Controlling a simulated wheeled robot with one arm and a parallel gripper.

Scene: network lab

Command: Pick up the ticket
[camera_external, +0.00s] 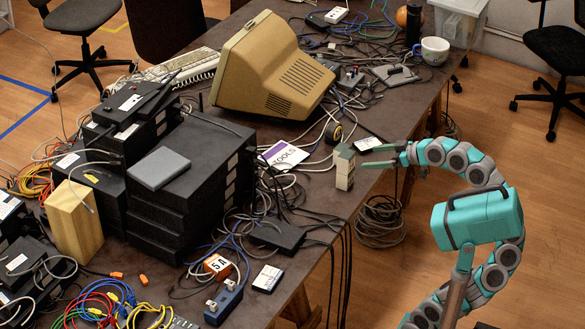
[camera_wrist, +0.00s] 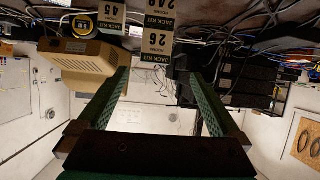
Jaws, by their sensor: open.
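Several pale tickets printed "JACK KIT" show at the top of the wrist view. The one reading 28 (camera_wrist: 157,42) is in the middle, between the lines of my fingers. Which one is the task's ticket I cannot tell. My gripper (camera_wrist: 160,76) is open with nothing between its fingers. In the external view my gripper (camera_external: 368,157) points left, close to an upright grey and white box (camera_external: 345,167) near the table edge. Contact is unclear.
A beige monitor (camera_external: 270,65), a "TOOLS" card (camera_external: 283,155) and stacked black devices (camera_external: 180,200) stand on the dark table beyond the box. Cables lie around them. A tape roll (camera_external: 333,132) and a white card (camera_external: 367,143) are close behind my gripper. A cup (camera_external: 435,50) stands farther back.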

